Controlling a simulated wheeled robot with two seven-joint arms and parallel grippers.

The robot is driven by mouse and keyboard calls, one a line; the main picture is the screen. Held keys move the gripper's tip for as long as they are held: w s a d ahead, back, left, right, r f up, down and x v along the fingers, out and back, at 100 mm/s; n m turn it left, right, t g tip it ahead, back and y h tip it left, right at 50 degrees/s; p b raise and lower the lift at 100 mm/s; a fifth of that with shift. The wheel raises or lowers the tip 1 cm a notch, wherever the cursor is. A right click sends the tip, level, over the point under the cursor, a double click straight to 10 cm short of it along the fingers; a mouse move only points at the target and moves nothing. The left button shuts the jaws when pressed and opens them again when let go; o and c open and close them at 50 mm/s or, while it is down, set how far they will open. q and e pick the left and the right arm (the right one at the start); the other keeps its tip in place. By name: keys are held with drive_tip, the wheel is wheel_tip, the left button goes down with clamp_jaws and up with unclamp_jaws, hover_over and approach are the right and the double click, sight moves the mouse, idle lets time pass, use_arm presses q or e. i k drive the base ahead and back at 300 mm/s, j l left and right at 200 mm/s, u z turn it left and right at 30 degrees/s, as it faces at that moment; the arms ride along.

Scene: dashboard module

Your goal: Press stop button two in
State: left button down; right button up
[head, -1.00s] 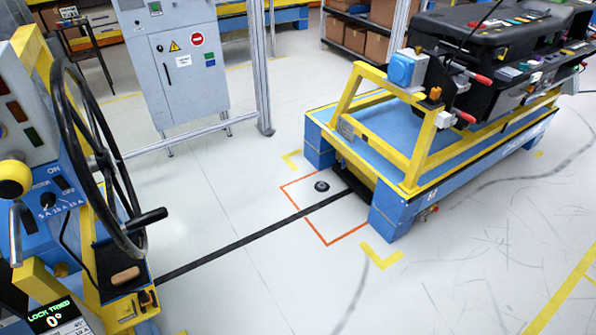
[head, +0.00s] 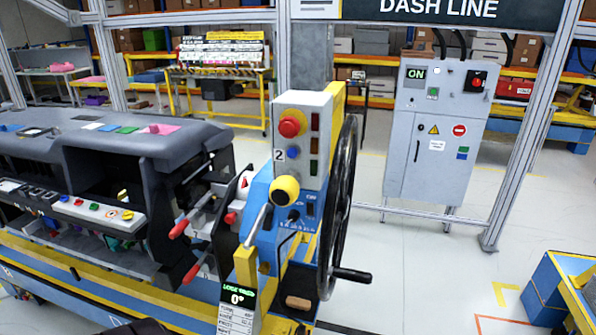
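Stop button two is the red mushroom button (head: 289,127) on the upper front of a grey control box (head: 303,105). The box carries a label with the number 2 (head: 279,154). I cannot tell from here whether the red button is pressed in or out.
A yellow ball knob (head: 285,190) on a lever and a black handwheel (head: 340,215) stand close to the box. A dashboard module (head: 120,150) on a cart is at the left. A grey cabinet (head: 432,150) stands behind right, with open floor before it.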

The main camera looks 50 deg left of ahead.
sight(288, 129)
drive_tip(key=u, duration=1.95)
